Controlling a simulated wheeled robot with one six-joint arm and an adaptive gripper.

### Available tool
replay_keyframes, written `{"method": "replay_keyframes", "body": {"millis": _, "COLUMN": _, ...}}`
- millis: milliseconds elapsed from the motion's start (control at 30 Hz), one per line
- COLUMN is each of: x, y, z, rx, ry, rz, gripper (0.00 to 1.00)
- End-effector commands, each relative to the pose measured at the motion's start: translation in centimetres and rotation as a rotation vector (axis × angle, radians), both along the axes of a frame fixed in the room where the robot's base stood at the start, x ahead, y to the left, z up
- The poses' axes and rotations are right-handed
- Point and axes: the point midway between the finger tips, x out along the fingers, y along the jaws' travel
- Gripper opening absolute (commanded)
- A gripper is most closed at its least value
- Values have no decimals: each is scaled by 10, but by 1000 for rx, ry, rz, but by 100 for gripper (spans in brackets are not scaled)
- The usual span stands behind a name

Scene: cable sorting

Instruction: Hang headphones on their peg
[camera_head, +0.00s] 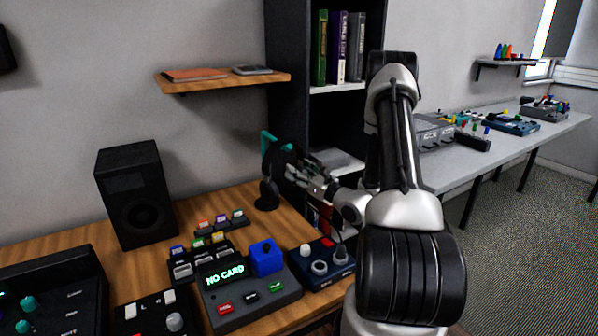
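A dark headphone-like shape with a teal band (268,142) stands at the back right edge of the wooden desk. Its black lower part (267,194) reaches down to the desk top. I cannot tell headphones and peg or stand apart here. My gripper (290,168) is just to the right of the teal band, close to it or touching it, and points left. The fingers overlap the dark parts, so whether they are open or shut on something is unclear.
The wooden desk (190,214) holds a black speaker (136,196), a NO CARD console (245,297) with a blue block, and several small button panels. A wooden shelf (225,83) hangs above. A dark bookcase (288,60) stands behind my gripper. A grey bench (450,178) is at right.

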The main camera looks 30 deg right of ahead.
Motion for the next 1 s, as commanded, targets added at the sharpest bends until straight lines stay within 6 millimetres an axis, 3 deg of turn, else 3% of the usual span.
{"method": "replay_keyframes", "body": {"millis": 333, "x": -9, "y": -4, "z": -3, "rx": 0, "ry": 3, "rz": -2, "gripper": 51}}
{"method": "replay_keyframes", "body": {"millis": 700, "x": -83, "y": -27, "z": -16, "rx": 3, "ry": 3, "rz": -4, "gripper": 51}}
{"method": "replay_keyframes", "body": {"millis": 1000, "x": -112, "y": -35, "z": -21, "rx": 0, "ry": 0, "rz": -1, "gripper": 51}}
